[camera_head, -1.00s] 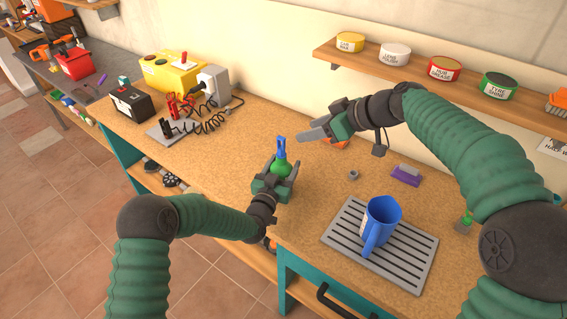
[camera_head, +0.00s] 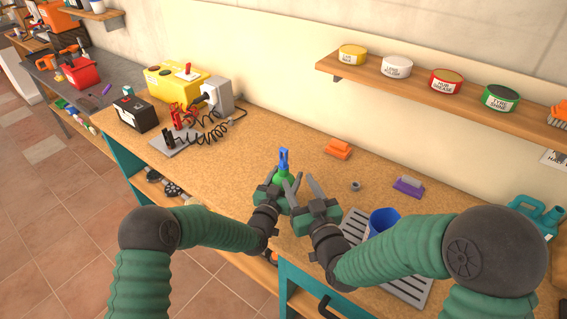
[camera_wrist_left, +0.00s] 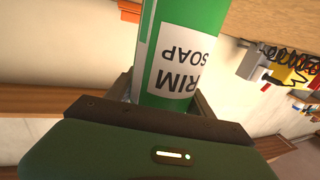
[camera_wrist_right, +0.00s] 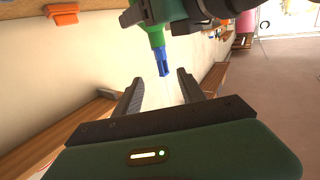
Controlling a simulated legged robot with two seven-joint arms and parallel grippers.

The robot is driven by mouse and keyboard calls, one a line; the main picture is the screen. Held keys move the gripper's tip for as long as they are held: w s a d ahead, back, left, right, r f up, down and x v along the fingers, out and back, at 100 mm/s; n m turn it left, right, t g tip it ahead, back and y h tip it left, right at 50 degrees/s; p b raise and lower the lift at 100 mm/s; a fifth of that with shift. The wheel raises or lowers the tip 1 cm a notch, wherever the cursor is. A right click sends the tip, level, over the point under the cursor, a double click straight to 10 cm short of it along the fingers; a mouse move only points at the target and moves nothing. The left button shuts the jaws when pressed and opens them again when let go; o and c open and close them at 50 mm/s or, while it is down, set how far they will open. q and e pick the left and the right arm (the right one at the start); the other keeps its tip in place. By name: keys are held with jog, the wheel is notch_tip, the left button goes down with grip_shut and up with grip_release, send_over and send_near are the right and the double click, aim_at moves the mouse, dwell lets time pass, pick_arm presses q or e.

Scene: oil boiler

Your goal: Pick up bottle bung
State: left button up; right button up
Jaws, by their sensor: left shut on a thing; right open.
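A green bottle (camera_head: 281,177) with a blue top (camera_head: 284,157) is held by my left gripper (camera_head: 276,190), over the workbench. The blue top may be the bung; I cannot tell for sure. In the left wrist view the bottle (camera_wrist_left: 182,28) sits between the shut jaws, its white label partly reading "RIM SOAP". My right gripper (camera_head: 304,186) is open and empty, just right of the bottle. In the right wrist view the blue top (camera_wrist_right: 162,62) points toward the gap between the open fingers (camera_wrist_right: 160,82), apparently just beyond the tips.
A blue jug (camera_head: 383,220) stands on a slotted grey tray (camera_head: 413,288), partly behind my right arm. A small grey ring (camera_head: 355,186), an orange brush (camera_head: 338,149) and a purple brush (camera_head: 408,187) lie behind.

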aim_at(285, 157)
jog(key=x, duration=0.6)
jog(key=shift+r, duration=0.15)
jog(key=x, duration=0.4)
jog(key=r+x, duration=0.1)
jog(key=shift+w+a, duration=0.3)
jog(key=shift+w, duration=0.05)
grip_shut()
